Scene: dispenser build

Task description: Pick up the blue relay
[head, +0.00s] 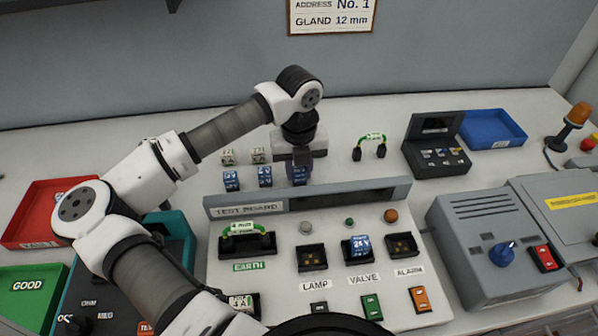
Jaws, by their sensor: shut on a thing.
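Three blue relays marked 24 V stand in a row behind the test board (215,225): a left one (231,180), a middle one (265,176) and a right one (299,176). My gripper (301,164) points down and is shut on the right blue relay, covering its upper part. I cannot tell whether this relay touches the bench or is slightly raised. Another blue relay (359,247) sits in the VALVE socket of the test board.
Two pale relays (258,155) stand behind the row. A green-wired jumper (370,141), a dark open case (437,155) and a blue tray (493,129) lie to the right. Red (22,240) and green (22,311) trays are at left. A grey power box (478,281) stands at right.

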